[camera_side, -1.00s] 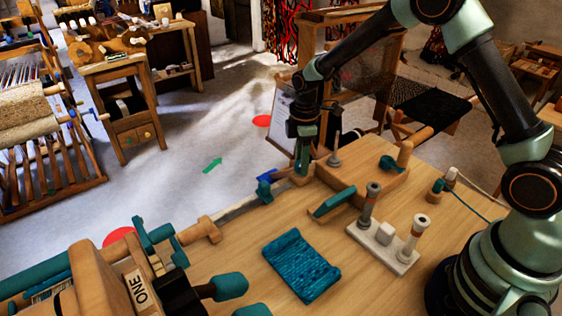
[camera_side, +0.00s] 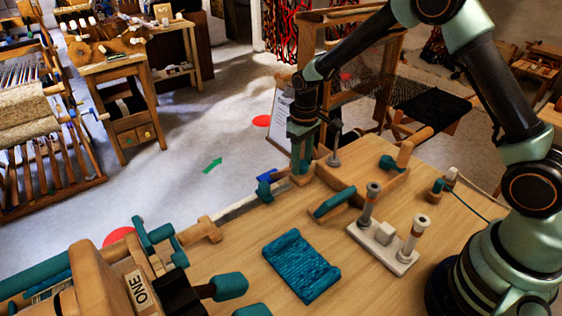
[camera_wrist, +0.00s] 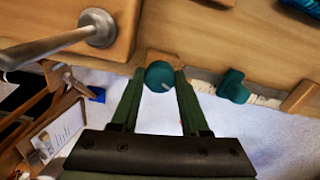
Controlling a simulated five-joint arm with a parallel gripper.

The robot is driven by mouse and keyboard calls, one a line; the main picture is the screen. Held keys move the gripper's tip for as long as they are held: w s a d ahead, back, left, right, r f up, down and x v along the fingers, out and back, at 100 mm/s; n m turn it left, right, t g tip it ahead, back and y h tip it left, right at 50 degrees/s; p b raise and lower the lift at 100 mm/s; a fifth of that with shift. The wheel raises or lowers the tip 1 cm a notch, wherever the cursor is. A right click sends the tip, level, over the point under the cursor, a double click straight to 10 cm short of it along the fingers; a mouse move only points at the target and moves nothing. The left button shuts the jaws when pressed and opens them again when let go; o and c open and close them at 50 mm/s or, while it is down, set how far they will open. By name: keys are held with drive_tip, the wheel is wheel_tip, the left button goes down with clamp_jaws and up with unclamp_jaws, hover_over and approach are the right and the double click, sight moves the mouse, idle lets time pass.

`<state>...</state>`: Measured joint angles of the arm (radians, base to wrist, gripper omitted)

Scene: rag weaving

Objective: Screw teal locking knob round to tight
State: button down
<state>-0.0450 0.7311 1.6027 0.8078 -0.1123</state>
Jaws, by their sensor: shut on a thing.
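The teal locking knob (camera_wrist: 158,77) is a small round knob with a pale mark on its face, at a wooden block near the bench edge in the wrist view. My gripper (camera_wrist: 159,80) is shut on it, with one finger on each side. In the side view my gripper (camera_side: 302,168) points down at the far edge of the bench, and its fingers hide the knob there.
A metal post (camera_wrist: 98,28) stands close by in the wrist view; it also shows in the side view (camera_side: 336,155). A second teal part (camera_wrist: 232,87) sits to the right. On the bench lie a teal cloth (camera_side: 301,266) and a white spool stand (camera_side: 382,247).

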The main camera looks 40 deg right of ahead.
sight(302, 163)
drive_tip(key=m, duration=0.6)
drive_tip(key=shift+m, duration=0.3)
drive_tip(key=m, duration=0.6)
idle(0.4)
drive_tip(key=shift+c, duration=2)
unclamp_jaws()
wheel_tip(302, 163, up, 12)
drive_tip(key=shift+r, duration=0.1)
